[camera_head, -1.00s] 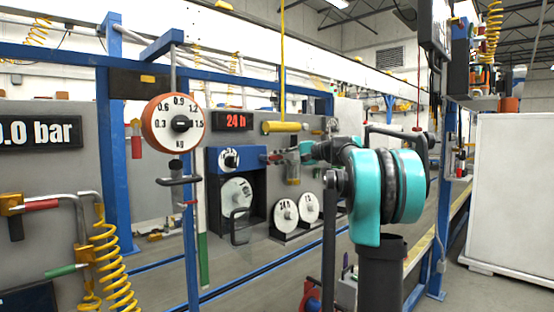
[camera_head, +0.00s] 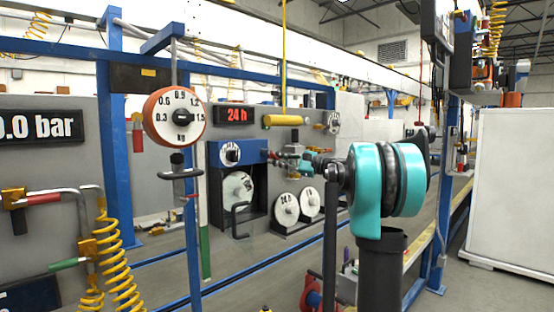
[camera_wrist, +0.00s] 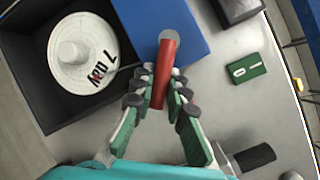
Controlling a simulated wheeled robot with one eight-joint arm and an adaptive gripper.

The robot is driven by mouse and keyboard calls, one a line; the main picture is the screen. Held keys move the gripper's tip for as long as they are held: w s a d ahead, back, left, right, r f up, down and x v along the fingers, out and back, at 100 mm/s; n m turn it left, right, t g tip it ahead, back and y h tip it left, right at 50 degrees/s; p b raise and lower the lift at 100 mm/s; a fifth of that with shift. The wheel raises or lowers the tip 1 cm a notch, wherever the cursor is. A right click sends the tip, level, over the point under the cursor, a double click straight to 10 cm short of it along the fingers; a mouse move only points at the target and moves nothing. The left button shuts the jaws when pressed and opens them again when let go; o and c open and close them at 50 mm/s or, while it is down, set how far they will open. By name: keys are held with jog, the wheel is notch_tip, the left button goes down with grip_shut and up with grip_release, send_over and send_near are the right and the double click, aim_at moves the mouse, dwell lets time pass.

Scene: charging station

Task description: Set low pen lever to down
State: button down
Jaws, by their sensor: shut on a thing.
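A red lever (camera_wrist: 165,70) with a grey round pivot sits at the edge of a blue housing (camera_wrist: 191,30) in the wrist view. My gripper (camera_wrist: 160,90) is shut on the lever, with its green-padded fingers on both sides of it. The lever points from the pivot down toward my palm in this picture. In the head view my gripper (camera_head: 289,158) is at the right side of the blue housing (camera_head: 237,153), small and partly hidden by my teal arm. I cannot tell from the pictures which lever is called the low pen lever.
A white chart disc (camera_wrist: 82,55) sits in a dark recess left of the lever. A green label (camera_wrist: 248,68) is on the grey panel at right. Spare discs (camera_head: 286,208) stand below my gripper. A hanging dial scale (camera_head: 174,117) is at left.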

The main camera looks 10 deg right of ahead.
jog(key=shift+s+f+m, duration=0.1)
jog(key=shift+f+m, duration=0.05)
jog(key=shift+m, duration=0.15)
jog(key=c, duration=1.5)
grip_release()
jog(key=v, duration=1.2)
